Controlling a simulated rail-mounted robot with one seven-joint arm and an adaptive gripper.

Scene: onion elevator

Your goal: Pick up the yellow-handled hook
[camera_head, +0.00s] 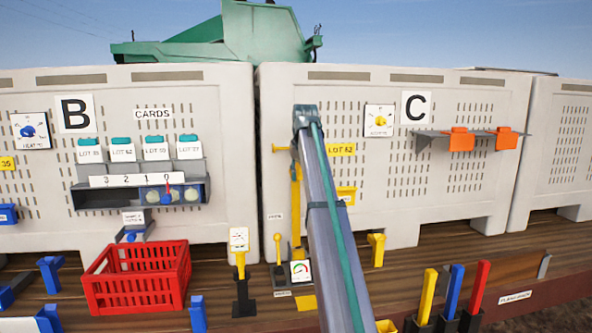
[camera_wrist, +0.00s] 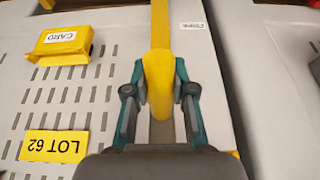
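The yellow-handled hook (camera_head: 296,195) is upright against the front of bin C in the head view, partly hidden behind my arm. In the wrist view its rounded yellow handle (camera_wrist: 158,75) lies between the two teal fingers of my gripper (camera_wrist: 160,88). The fingers are drawn in and appear to press on both sides of the handle. A yellow strip runs on from the handle to the top of that view. The hook's far end is out of the wrist view.
A yellow peg (camera_head: 280,148) and a LOT 62 label (camera_head: 341,149) are near the hook. A yellow card holder (camera_wrist: 62,45) is beside it in the wrist view. A red crate (camera_head: 137,281), a small gauge (camera_head: 301,271) and colored handles (camera_head: 455,290) stand on the deck below.

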